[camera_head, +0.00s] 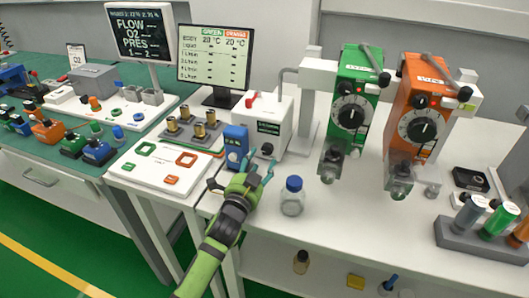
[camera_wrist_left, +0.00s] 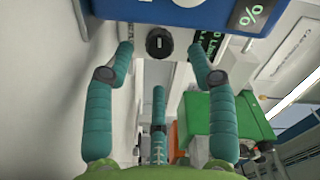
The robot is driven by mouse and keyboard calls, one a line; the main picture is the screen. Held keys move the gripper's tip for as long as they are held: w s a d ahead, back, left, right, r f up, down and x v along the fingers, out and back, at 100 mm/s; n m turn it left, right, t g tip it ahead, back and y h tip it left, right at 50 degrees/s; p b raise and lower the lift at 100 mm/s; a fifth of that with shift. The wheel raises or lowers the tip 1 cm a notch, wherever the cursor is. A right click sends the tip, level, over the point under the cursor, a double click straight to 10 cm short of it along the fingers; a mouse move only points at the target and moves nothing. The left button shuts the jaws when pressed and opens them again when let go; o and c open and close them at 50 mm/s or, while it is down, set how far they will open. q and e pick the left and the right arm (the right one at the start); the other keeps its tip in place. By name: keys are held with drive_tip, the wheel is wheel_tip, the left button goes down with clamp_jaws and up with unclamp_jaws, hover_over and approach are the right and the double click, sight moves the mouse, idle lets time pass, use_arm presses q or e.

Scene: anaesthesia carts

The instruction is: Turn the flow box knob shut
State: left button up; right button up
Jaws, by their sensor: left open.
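The flow box (camera_head: 273,112) is a white box with a dark label and a small dark knob (camera_head: 267,149) low on its front. In the left wrist view the round black knob (camera_wrist_left: 159,43) with a pale mark lies between the fingertips, apart from them. My left gripper (camera_head: 243,170) is open and empty in front of the flow box, its teal fingers pointing toward it. The fingers also spread in the left wrist view (camera_wrist_left: 160,52). I cannot tell the exact depth gap to the knob. My right gripper is not in view.
A blue box (camera_head: 236,139) stands left of the flow box, close to the fingers. A blue-capped jar (camera_head: 292,198) stands right of my gripper. Green (camera_head: 350,105) and orange (camera_head: 418,110) vaporizers stand further right. A white tray (camera_head: 137,176) lies left.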

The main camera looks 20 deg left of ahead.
sight(265, 152)
use_arm(q)
drive_tip(key=w, duration=0.3)
drive_tip(key=shift+w+d, duration=0.1)
drive_tip(key=shift+w, duration=0.45)
clamp_jaws()
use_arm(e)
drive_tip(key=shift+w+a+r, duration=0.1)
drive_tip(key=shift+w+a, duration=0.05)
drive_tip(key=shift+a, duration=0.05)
use_arm(q)
drive_tip(key=shift+f, duration=0.1)
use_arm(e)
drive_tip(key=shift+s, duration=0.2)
